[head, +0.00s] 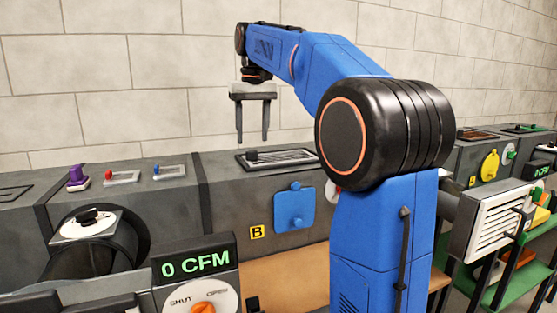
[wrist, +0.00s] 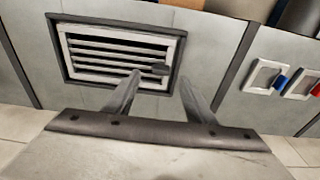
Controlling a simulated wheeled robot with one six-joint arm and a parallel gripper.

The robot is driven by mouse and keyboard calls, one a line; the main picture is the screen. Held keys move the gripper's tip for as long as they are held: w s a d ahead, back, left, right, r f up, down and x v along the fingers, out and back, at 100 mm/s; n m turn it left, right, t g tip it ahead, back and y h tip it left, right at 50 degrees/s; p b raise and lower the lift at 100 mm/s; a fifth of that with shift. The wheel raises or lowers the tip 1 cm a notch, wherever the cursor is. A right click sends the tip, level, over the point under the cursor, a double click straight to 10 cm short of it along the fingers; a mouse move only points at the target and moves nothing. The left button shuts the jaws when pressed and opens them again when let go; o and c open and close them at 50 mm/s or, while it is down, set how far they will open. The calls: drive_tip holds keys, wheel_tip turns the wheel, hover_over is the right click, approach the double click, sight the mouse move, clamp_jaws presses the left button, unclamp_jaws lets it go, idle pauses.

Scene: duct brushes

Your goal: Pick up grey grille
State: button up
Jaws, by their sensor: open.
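A grey slatted grille (head: 285,157) lies in a dark rectangular frame on top of the grey duct, just left of my arm in the head view. It also shows in the wrist view (wrist: 105,50), with a small dark knob (wrist: 160,69) at one end. My gripper (head: 253,138) is open and empty, with its fingers pointing down above the knob end of the grille. In the wrist view my gripper (wrist: 160,77) has one finger overlapping the grille's edge and the other right of it. A gap shows between fingertips and grille in the head view.
Red (head: 108,173) and blue (head: 168,169) switches and a purple knob (head: 77,177) stand on the duct at left. A blue plate (head: 294,207) is on its front. A "0 CFM" display (head: 194,262) stands in front. Another pale slatted grille (head: 495,220) is at right.

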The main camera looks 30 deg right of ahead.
drive_tip(key=shift+w+f, duration=0.15)
drive_tip(key=shift+f, duration=1.05)
drive_tip(key=shift+w+f, duration=0.15)
drive_tip(key=shift+f, duration=1)
drive_tip(key=shift+c, duration=0.6)
clamp_jaws()
